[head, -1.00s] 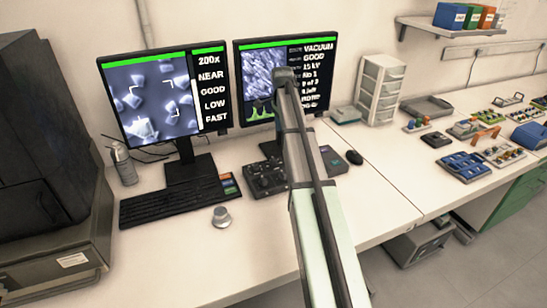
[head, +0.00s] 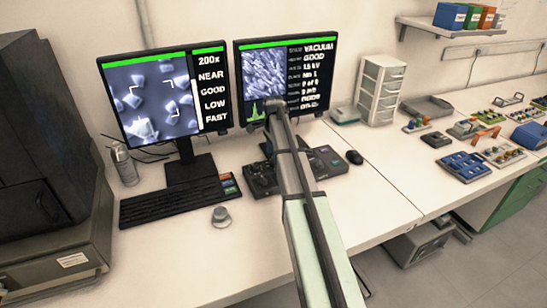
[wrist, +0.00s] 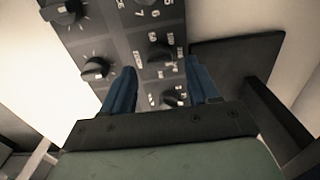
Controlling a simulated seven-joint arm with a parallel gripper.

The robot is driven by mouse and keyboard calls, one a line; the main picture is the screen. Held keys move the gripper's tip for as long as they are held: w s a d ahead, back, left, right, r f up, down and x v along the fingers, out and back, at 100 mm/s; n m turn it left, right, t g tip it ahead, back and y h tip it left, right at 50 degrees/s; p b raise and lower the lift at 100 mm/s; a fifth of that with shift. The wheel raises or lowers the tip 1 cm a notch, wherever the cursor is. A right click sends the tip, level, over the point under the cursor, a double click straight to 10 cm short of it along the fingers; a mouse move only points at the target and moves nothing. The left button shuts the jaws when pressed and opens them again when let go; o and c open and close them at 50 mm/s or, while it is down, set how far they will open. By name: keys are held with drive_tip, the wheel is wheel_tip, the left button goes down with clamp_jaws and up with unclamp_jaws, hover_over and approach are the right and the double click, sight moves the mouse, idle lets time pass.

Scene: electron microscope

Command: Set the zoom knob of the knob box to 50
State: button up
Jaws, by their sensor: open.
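The dark knob box (head: 262,181) lies on the desk in front of the right monitor, partly hidden behind my arm in the head view. In the wrist view the knob box panel (wrist: 120,40) carries several black knobs with white markings. My gripper (wrist: 160,84) is open, its two blue fingers apart above the panel. One black knob (wrist: 160,54) shows in the gap just beyond the fingertips, and another black knob (wrist: 173,97) shows lower between the fingers. The left monitor (head: 165,95) reads 200x.
The right monitor (head: 320,85) stands close behind my arm. A keyboard (head: 175,202) and a small round grey object (head: 221,217) lie left of the box, and a mouse (head: 354,157) lies right. The front of the desk is mostly clear.

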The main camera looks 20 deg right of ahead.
drive_tip(key=shift+f, duration=1.3)
drive_tip(key=shift+c, duration=0.3)
drive_tip(key=c, duration=1)
